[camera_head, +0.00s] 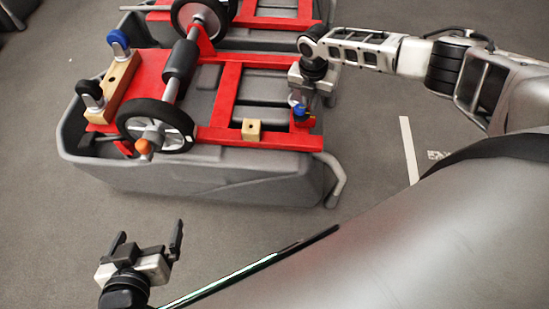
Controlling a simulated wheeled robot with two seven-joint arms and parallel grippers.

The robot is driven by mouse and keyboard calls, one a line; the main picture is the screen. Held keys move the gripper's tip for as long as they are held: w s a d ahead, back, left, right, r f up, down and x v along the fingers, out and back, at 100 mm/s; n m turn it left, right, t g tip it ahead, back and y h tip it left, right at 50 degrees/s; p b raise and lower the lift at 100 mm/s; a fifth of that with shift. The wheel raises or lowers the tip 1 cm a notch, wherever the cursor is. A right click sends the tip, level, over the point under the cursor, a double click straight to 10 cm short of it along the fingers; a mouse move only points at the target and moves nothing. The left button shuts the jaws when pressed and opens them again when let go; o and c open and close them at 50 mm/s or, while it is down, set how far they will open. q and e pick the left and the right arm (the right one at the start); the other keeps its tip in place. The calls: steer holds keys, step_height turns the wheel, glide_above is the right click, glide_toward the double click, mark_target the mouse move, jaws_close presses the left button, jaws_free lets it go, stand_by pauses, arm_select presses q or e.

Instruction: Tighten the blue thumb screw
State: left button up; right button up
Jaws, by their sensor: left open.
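The blue thumb screw (299,109) shows as a small blue knob on the right end of the red frame (222,95), near the front corner of the grey tank (200,176). My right gripper (300,97) reaches down from above, directly over the knob and touching or nearly touching it. Its fingers are small and partly hidden here, so I cannot tell how far apart they are. My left gripper (147,236) is open and empty, with its two dark fingers pointing up, over the floor in front of the tank.
A second red-framed tank stands behind. The floor in front is clear.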

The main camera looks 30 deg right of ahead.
mark_target(299, 109)
steer(key=o, duration=0.5)
steer(key=shift+y, duration=0.3)
steer(key=a+r+p, duration=0.1)
steer(key=r, duration=0.4)
steer(key=a+r, duration=0.1)
steer(key=r, duration=0.4)
steer(key=a+r+p, duration=0.1)
steer(key=r, duration=0.5)
steer(key=shift+a+p, duration=0.25)
steer(key=shift+p, duration=0.1)
steer(key=s+a+f+m+t+y+p, duration=0.1)
steer(key=s+a+f+m+y, duration=0.15)
steer(key=a, duration=0.45)
steer(key=s+a+f+m+t+y+p, duration=0.1)
steer(key=s+a+f+m+t, duration=0.15)
steer(key=a, duration=0.35)
steer(key=s+a+f+m+y+p, duration=0.1)
steer(key=s+a+f+m+y, duration=0.2)
steer(key=a, duration=0.4)
steer(key=shift+s+d+r+m+t+h+p, duration=0.45)
steer(key=shift+s+r+m+t, duration=0.65)
steer(key=shift+s+m, duration=1.1)
steer(key=shift+s+d+r+m+t+h+p, duration=0.4)
steer(key=shift+s+d+r+m+t, duration=0.7)
steer(key=shift+m, duration=1.95)
steer(key=shift+s+d+r+m+t+h+p, duration=0.25)
steer(key=shift+s+r+m+t+h, duration=0.5)
steer(key=shift+s+m+t, duration=1.1)
